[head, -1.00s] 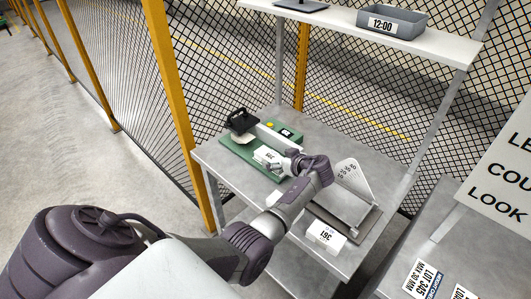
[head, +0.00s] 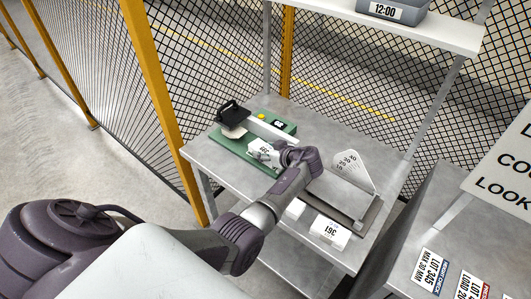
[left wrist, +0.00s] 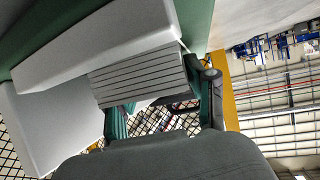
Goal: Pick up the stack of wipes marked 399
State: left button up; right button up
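The stack of wipes (head: 262,148) is a small white block with an upside-down label, partly covered and hard to read, on the green base of a device on the grey table. In the left wrist view a white layered stack (left wrist: 140,75) with dark lines lies close ahead, near the fingers. My left gripper (head: 273,155) is at the near right side of the labelled stack. In the left wrist view its fingers (left wrist: 160,112) stand apart, one beside the stack's right edge, the other partly hidden behind its lower left. My right gripper is out of view.
The green device (head: 229,144) has a black handle (head: 232,113) and a white bar. Another white stack (head: 329,232), apparently marked 391, lies on the table (head: 380,180) near a fan-shaped scale (head: 352,171). A shelf with a grey bin (head: 393,11) is above; a mesh fence is behind.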

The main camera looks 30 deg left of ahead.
pick_arm(q)
jog(key=shift+c, duration=1.4)
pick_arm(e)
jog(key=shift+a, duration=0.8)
